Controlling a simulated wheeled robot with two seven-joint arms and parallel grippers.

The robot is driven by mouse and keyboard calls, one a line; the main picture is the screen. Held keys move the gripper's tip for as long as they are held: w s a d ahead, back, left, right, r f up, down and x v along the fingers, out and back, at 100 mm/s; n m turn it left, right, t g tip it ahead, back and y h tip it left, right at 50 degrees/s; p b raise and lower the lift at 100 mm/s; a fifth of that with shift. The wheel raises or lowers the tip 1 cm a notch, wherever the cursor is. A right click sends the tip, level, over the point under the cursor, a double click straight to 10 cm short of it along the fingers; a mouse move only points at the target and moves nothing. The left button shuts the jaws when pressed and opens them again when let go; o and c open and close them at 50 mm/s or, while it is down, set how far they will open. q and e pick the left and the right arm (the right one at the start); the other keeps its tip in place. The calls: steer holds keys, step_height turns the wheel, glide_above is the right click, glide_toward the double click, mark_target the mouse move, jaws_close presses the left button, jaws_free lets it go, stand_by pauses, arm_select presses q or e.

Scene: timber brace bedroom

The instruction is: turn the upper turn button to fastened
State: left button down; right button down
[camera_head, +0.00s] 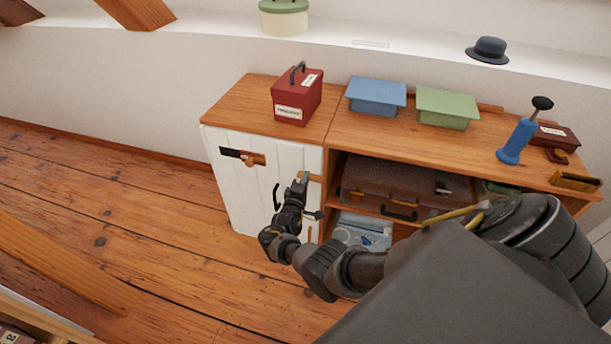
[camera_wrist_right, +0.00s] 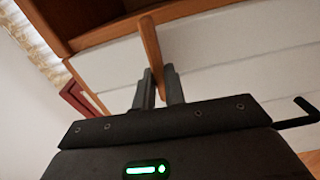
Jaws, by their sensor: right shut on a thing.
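The white plank cabinet door (camera_head: 262,178) is closed, or nearly so, at the left of the wooden cabinet. The upper turn button (camera_head: 315,178) is a small wooden bar near the door's top right edge. It lies roughly level, reaching from the wooden upright towards the door. My right gripper (camera_head: 302,177) is shut on its door-side end. In the right wrist view the button (camera_wrist_right: 151,45) crosses the wooden edge strip, its end between my fingers (camera_wrist_right: 160,92). A lower wooden button (camera_head: 310,235) shows partly beside my arm. My left gripper is out of view.
A dark door handle (camera_head: 276,196) is just left of my right gripper. A dark plate with a wooden piece (camera_head: 243,157) is on the door's left. A red box (camera_head: 297,97) stands on top. The open shelf right of the door holds a brown suitcase (camera_head: 372,180).

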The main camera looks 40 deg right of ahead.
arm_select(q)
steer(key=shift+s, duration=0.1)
arm_select(e)
steer(key=shift+n, duration=0.3)
steer(key=shift+w, duration=0.1)
steer(key=c, duration=1.5)
jaws_free()
steer(key=shift+o, duration=0.2)
